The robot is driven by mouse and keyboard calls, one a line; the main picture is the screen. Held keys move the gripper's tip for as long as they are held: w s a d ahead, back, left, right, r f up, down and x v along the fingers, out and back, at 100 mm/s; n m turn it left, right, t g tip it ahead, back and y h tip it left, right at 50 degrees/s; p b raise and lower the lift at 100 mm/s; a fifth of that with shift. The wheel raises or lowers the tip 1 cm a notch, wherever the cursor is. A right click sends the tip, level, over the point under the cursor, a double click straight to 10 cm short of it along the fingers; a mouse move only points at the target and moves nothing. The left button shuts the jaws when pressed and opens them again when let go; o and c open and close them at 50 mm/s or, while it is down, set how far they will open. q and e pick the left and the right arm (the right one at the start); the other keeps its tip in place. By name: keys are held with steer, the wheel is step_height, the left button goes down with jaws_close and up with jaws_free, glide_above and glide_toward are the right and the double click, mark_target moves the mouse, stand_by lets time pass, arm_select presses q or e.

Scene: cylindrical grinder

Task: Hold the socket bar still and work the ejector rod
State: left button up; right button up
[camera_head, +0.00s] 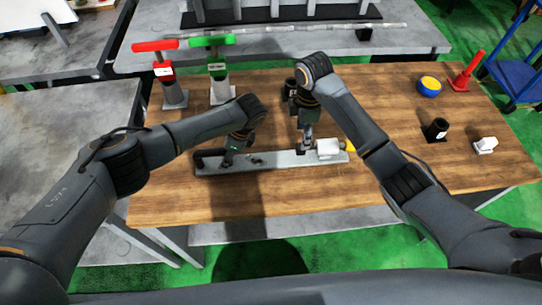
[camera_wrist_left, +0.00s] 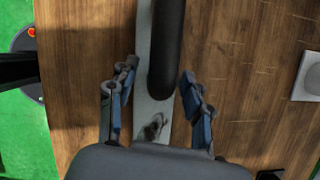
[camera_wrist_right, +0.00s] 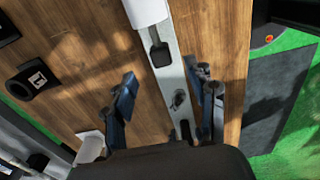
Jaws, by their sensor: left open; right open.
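The long grey bar (camera_head: 282,162) lies along the front of the wooden table, with a black grip (camera_head: 208,153) at its left and a white block (camera_head: 327,148) with a yellow end (camera_head: 350,146) at its right. I cannot tell which part is the ejector rod. My left gripper (camera_head: 232,158) is open above the bar. In the left wrist view its fingers (camera_wrist_left: 156,75) are apart, either side of the black grip (camera_wrist_left: 167,45). My right gripper (camera_head: 306,146) is open above the bar, left of the white block. In the right wrist view its fingers (camera_wrist_right: 161,77) straddle the bar (camera_wrist_right: 170,82).
A red-handled tool (camera_head: 166,72) and a green-handled tool (camera_head: 218,68) stand at the back left. A black cup (camera_head: 437,129), white piece (camera_head: 485,145), blue-and-yellow round item (camera_head: 429,86) and red cone (camera_head: 468,71) stand right. The front table strip is clear.

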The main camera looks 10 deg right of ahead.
arm_select(q)
steer(key=v, duration=1.2)
steer(key=shift+f, duration=0.15)
